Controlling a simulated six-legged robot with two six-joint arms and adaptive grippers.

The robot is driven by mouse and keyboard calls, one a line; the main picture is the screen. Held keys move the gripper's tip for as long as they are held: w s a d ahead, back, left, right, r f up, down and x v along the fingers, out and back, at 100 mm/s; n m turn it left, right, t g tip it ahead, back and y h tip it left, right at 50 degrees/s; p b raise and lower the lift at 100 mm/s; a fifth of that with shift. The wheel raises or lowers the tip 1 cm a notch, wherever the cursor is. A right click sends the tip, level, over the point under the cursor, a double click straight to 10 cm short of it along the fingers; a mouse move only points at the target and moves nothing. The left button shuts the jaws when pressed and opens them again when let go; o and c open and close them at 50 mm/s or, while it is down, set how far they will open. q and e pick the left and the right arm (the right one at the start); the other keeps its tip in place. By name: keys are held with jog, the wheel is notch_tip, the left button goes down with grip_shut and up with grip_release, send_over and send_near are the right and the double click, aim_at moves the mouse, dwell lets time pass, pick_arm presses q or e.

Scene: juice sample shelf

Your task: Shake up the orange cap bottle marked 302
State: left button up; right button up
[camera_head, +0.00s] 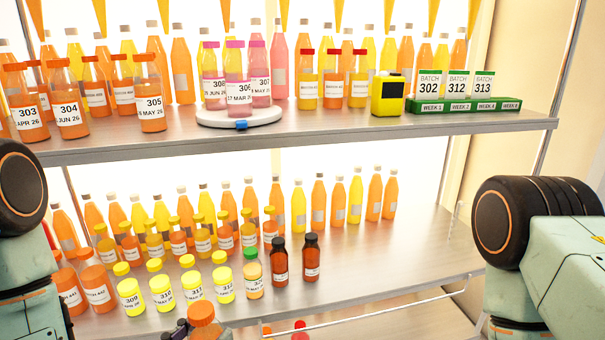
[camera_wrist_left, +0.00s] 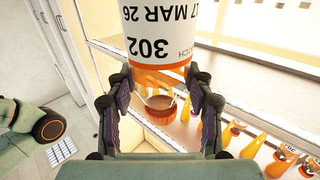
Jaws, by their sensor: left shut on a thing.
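The bottle marked 302 (camera_wrist_left: 157,45) is held between the two dark fingers of my left gripper (camera_wrist_left: 150,100) in the left wrist view. Its white label reads 302 and 17 MAR 26, upside down in that picture. In the head view its orange cap (camera_head: 202,312) shows at the bottom edge, in front of the lower shelf, and the rest is cut off. Part of my left gripper (camera_head: 180,332) shows beside the cap. My right gripper is out of view; only parts of my right arm show at the right.
A lower shelf (camera_head: 370,265) holds several juice bottles; its right part is bare. The upper shelf (camera_head: 330,128) holds orange bottles at left, a round white stand (camera_head: 240,118), a yellow device (camera_head: 388,95) and a green holder (camera_head: 463,105) with batch cards 302, 312 and 313.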

pick_arm(q)
jog(key=a, duration=0.2)
jog(key=shift+s+a, duration=0.3)
jog(key=shift+d, duration=0.2)
jog(key=shift+a, duration=0.2)
jog(key=shift+d, duration=0.15)
